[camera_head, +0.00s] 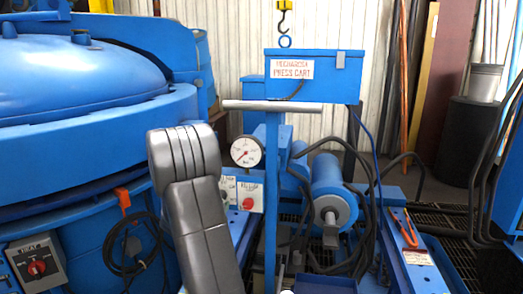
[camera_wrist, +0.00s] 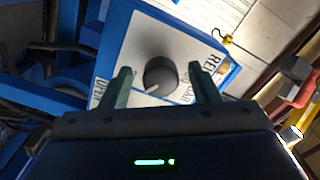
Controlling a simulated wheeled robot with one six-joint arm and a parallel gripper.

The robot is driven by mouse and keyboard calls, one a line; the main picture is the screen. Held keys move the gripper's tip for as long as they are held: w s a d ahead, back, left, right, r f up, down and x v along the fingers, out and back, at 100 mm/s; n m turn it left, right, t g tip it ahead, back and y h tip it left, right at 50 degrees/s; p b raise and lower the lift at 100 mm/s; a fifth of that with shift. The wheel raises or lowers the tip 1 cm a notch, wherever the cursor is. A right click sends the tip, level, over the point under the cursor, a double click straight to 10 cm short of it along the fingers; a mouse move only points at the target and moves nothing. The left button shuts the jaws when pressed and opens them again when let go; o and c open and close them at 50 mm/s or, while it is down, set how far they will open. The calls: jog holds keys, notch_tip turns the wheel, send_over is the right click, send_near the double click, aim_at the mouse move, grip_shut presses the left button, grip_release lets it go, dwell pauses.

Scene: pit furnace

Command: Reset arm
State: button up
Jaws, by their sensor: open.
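My gripper (camera_wrist: 160,69) is open, its two fingers spread with a gap on each side of a dark round knob (camera_wrist: 160,76). The knob has a light pointer mark and sits on a white-faced blue control panel (camera_wrist: 138,47) with partly hidden lettering. I cannot tell how far the fingertips are from the panel. In the head view my grey arm rises in front of the blue furnace and the press cart (camera_head: 312,75); my gripper does not show there.
The large blue furnace (camera_head: 80,80) fills the left, with a heat switch box (camera_head: 36,262) low on it. A pressure gauge (camera_head: 246,151), a blue cylinder (camera_head: 330,185) and dark hoses stand right of my arm. A hook (camera_head: 284,18) hangs above the cart.

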jog(key=shift+s, duration=0.1)
dwell(0.4)
jog(key=s+a, duration=0.3)
jog(key=s, duration=1)
jog(key=w+d+n+p, duration=0.3)
jog(key=w+n+p, duration=0.8)
jog(key=p, duration=1.2)
jog(key=shift+w+r, duration=0.15)
jog(key=shift+w, duration=0.9)
jog(key=shift+d+n+p, duration=0.1)
jog(key=shift+n+p, duration=0.4)
jog(key=shift+p, duration=0.25)
jog(key=shift+s+a+f+b, duration=0.1)
jog(key=shift+s+a+b, duration=0.2)
jog(key=shift+s, duration=0.55)
jog(key=shift+s+a+f+b, duration=0.1)
jog(key=shift+s+b, duration=0.25)
jog(key=shift+s, duration=0.45)
